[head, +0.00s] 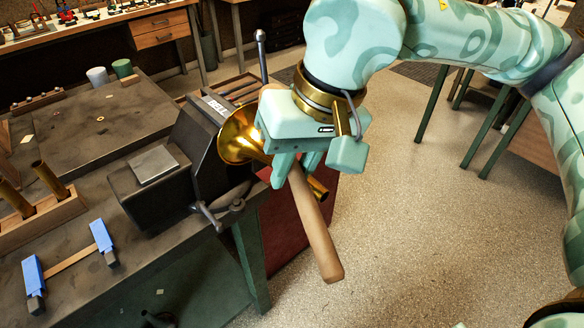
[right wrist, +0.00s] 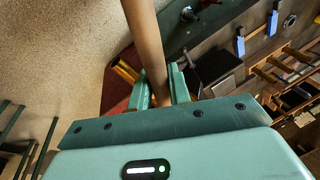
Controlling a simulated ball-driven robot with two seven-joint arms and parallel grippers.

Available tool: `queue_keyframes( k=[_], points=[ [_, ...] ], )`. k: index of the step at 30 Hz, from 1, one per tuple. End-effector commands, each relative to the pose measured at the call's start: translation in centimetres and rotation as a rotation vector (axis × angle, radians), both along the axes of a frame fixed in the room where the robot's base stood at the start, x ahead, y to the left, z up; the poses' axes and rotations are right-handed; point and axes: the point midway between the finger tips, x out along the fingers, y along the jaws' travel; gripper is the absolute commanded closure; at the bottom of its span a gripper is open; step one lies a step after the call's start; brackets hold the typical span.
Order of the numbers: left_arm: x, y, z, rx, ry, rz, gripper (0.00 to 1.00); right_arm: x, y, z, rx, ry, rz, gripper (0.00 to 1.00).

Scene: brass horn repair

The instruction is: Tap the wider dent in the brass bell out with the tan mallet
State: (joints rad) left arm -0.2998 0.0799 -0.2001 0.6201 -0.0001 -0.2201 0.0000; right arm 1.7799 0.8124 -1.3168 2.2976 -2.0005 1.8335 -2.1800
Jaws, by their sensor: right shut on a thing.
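The brass bell (head: 236,136) sits at the vise, its flared mouth facing left, partly hidden behind my right gripper. I cannot make out its dents. My right gripper (head: 298,172) is shut on the tan wooden handle of the mallet (head: 318,232), close beside the bell. The handle slants down and right past the bench edge. It also shows between the fingers in the right wrist view (right wrist: 147,38). A brass tube end (head: 318,189) shows just behind the handle. My left gripper is not in view.
The dark vise (head: 152,196) stands at the bench's (head: 85,283) right edge, with its handle (head: 207,217) sticking out in front. Two blue-padded blocks (head: 101,235) on a wooden bar lie at left, near brass rods (head: 50,180) in a wooden holder.

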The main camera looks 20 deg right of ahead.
Motion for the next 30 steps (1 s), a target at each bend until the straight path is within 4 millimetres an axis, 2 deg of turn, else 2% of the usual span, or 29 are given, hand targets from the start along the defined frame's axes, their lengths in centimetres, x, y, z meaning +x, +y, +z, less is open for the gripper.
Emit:
queue_keyframes(
  k=[14, 21, 30],
  points=[
    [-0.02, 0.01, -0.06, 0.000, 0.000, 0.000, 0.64, 0.05, 0.02, -0.04, 0.001, -0.002, 0.001, 1.00],
    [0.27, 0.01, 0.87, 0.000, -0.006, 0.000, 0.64, -0.03, -0.05, 0.83, 0.009, 0.046, 0.011, 1.00],
    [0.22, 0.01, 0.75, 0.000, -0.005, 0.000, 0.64, -0.02, -0.05, 0.63, 0.009, 0.053, 0.014, 1.00]
  ],
)
